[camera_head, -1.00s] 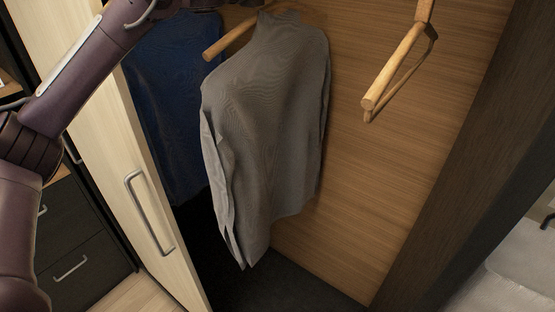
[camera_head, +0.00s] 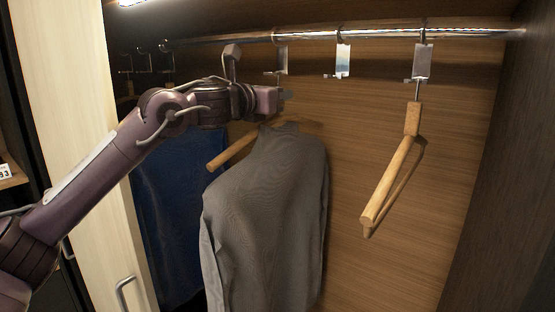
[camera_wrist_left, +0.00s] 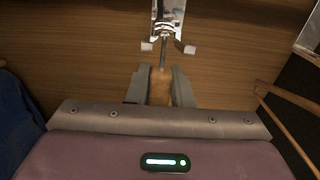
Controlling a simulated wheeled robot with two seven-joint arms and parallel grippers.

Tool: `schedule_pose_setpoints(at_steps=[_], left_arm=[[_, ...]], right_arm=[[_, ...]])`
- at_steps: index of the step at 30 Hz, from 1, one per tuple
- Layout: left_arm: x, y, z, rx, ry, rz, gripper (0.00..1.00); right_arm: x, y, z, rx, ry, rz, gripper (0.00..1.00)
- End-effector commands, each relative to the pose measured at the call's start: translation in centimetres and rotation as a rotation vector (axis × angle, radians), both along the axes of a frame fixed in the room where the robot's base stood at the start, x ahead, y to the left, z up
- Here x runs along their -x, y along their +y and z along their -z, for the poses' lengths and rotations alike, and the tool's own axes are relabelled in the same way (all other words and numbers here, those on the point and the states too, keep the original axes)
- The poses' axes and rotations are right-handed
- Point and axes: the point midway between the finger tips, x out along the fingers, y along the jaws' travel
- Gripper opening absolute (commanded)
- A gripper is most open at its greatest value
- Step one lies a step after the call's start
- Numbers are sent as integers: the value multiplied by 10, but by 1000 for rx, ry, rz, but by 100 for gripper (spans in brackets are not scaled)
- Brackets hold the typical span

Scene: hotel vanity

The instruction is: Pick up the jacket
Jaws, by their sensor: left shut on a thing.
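A grey long-sleeved garment, the jacket (camera_head: 268,215), hangs on a wooden hanger (camera_head: 232,150) below the rail. The hanger's left arm sticks out at the garment's shoulder. My left gripper (camera_head: 285,95) is at the top of this hanger, just above the collar. In the left wrist view my left gripper (camera_wrist_left: 160,88) is shut on the wooden neck of the hanger (camera_wrist_left: 160,85), one finger on each side. A thin metal stem runs from the neck to a metal holder (camera_wrist_left: 165,22). My right gripper is out of view.
A metal rail (camera_head: 380,35) crosses the closet top with several holders. An empty wooden hanger (camera_head: 392,175) hangs to the right. A dark blue garment (camera_head: 180,215) hangs to the left, close behind my arm. A pale door (camera_head: 85,150) stands at the left.

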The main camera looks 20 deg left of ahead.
Motion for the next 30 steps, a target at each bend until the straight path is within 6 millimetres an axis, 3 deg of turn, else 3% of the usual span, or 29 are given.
schedule_pose_setpoints(at_steps=[10, 17, 23, 30], left_arm=[[1, -1, -17, 4, -7, 2, 0], [22, 8, -15, 3, -8, 1, 0], [51, 19, -12, 2, -10, 0, 0], [109, 39, -12, 2, -12, 0, 0]], right_arm=[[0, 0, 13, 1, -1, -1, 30], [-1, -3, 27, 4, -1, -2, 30], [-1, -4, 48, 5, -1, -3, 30], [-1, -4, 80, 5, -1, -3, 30]])
